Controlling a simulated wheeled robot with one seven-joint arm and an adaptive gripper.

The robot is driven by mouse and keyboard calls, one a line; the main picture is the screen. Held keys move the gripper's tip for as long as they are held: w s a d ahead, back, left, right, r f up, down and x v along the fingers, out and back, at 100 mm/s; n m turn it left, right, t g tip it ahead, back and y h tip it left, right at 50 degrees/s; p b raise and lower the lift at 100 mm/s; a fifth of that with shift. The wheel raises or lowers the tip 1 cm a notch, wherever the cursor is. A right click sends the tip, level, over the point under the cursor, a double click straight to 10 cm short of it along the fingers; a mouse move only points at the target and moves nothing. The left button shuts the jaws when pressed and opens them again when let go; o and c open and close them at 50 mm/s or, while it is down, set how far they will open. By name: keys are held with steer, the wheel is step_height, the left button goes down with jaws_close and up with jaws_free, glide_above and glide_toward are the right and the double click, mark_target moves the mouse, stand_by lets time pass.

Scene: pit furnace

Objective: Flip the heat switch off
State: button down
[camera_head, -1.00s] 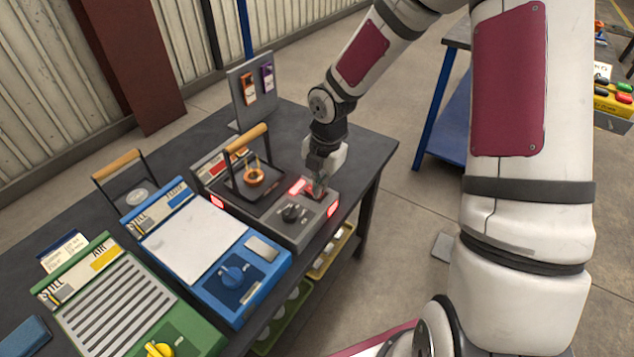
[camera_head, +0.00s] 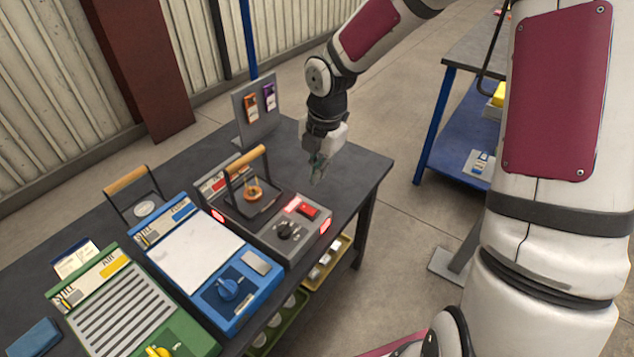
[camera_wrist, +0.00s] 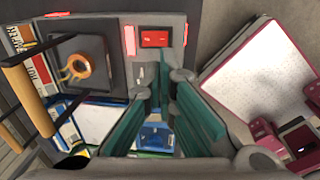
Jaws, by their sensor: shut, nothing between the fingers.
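The heat switch (camera_head: 307,211) is a red rocker on the front panel of the grey furnace unit (camera_head: 262,236). The wrist view shows the switch (camera_wrist: 154,39) uncovered, with a lit pink-red indicator (camera_wrist: 129,41) beside it. Which way the rocker is tilted is too small to tell. Red lamps (camera_head: 325,227) glow at the unit's sides. My gripper (camera_head: 317,180) is shut and empty, above and behind the switch, apart from it. Its teal fingers also show in the wrist view (camera_wrist: 165,80). The black knob (camera_head: 287,230) sits left of the switch.
A wooden-handled frame and an orange ring (camera_head: 253,192) stand on the furnace unit. A blue unit (camera_head: 232,300) and a green unit (camera_head: 185,335) stand to its left. An upright grey stand (camera_head: 243,118) is behind. The dark tabletop (camera_head: 350,185) is clear at right.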

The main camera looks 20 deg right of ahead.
steer(key=shift+s+d+r, duration=0.1)
steer(key=shift+r, duration=0.8)
steer(key=shift+f, duration=0.1)
